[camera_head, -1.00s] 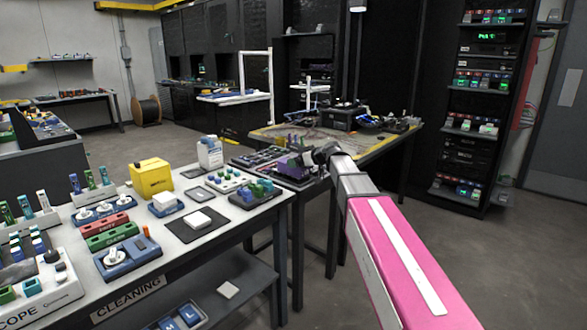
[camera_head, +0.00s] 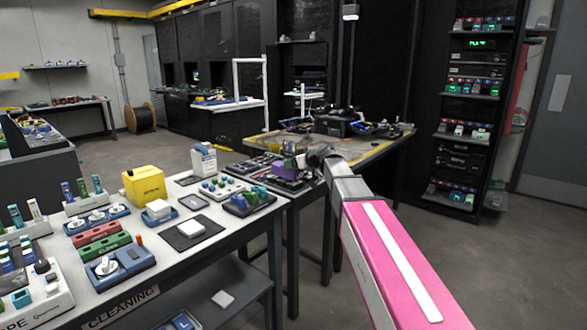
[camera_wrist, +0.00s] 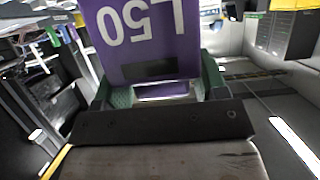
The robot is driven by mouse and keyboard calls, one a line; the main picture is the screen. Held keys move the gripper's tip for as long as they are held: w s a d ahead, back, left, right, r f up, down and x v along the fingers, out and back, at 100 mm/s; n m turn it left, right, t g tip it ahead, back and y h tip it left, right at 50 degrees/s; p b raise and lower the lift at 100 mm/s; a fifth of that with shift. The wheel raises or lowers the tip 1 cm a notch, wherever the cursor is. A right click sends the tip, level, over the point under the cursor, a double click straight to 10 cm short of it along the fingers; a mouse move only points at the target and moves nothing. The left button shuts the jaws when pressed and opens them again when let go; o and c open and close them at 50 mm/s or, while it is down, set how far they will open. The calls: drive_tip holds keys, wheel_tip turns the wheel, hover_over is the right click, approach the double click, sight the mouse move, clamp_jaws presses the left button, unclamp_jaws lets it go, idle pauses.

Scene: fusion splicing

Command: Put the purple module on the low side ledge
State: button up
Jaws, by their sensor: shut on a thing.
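The purple module (camera_wrist: 140,35) fills the top middle of the wrist view, with "L50" on it upside down. My gripper (camera_wrist: 165,88) is shut on it, with a green finger at each side of its lower part. In the head view the module (camera_head: 285,170) shows small beyond the end of my arm, in front of the back bench; my gripper is mostly hidden there. A low grey shelf (camera_head: 245,278) runs under the cleaning table; I cannot tell whether this is the low side ledge.
The cleaning table (camera_head: 160,240) at left is crowded with a yellow box (camera_head: 144,187), trays and colored blocks. A back bench (camera_head: 372,158) holds black devices. A white piece (camera_head: 222,299) lies on the low shelf. The floor at right is clear, before a tall equipment rack (camera_head: 470,110).

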drive_tip(key=r, duration=0.1)
drive_tip(key=s+r, duration=0.1)
drive_tip(key=r, duration=0.1)
drive_tip(key=shift+s, duration=0.15)
drive_tip(key=s+a+r, duration=0.1)
drive_tip(key=s+r, duration=0.5)
drive_tip(key=s, duration=0.4)
drive_tip(key=w+d+r+m+t+h, duration=0.1)
drive_tip(key=w+d+m+h, duration=0.3)
drive_tip(key=d, duration=0.8)
drive_tip(key=w+d+r+m+t+h, duration=0.1)
drive_tip(key=w+d+m+t+h, duration=0.3)
drive_tip(key=d, duration=0.7)
drive_tip(key=m+h, duration=0.2)
drive_tip(key=shift+w+d+h, duration=0.15)
drive_tip(key=shift+d+h, duration=0.2)
drive_tip(key=shift+h, duration=0.05)
